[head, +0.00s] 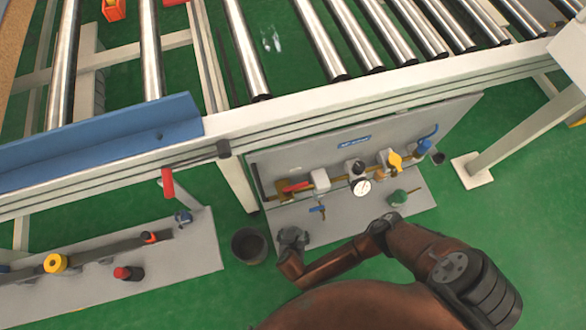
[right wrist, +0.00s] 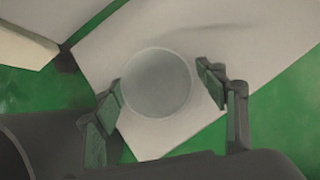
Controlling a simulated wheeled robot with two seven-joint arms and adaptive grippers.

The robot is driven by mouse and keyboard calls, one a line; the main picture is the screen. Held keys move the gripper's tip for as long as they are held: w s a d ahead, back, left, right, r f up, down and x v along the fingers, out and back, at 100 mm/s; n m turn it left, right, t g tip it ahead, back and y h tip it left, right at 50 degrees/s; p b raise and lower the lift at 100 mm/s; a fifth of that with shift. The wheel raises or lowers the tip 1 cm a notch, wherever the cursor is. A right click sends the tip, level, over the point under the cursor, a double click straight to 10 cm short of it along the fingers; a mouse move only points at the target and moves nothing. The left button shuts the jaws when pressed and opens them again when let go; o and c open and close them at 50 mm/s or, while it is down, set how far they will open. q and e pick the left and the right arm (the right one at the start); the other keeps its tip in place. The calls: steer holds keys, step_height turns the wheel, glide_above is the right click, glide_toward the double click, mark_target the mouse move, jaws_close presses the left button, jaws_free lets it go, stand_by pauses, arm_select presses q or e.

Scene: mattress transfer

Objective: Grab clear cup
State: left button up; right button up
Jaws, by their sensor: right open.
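A clear, greyish round cup (right wrist: 157,82) shows in the right wrist view, seen nearly end-on over the corner of a pale grey panel. My right gripper (right wrist: 160,80) is open, with one finger on each side of the cup. The left finger appears very close to the cup's edge, and a small gap shows at the right finger. I cannot tell whether either touches. In the head view my right gripper (head: 292,238) is over the left front edge of the grey panel (head: 350,222); I cannot make out the cup there. My left gripper is out of view.
A dark round bin (head: 249,246) stands on the green floor left of my right gripper. Gauges and valves line the panel behind, including a yellow valve (head: 394,161). A roller conveyor (head: 340,97) runs above. Another fitting-covered panel (head: 190,262) lies at left.

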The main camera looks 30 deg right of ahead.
steer(key=shift+c, duration=0.4)
steer(key=c, duration=1.2)
steer(key=shift+r, duration=0.15)
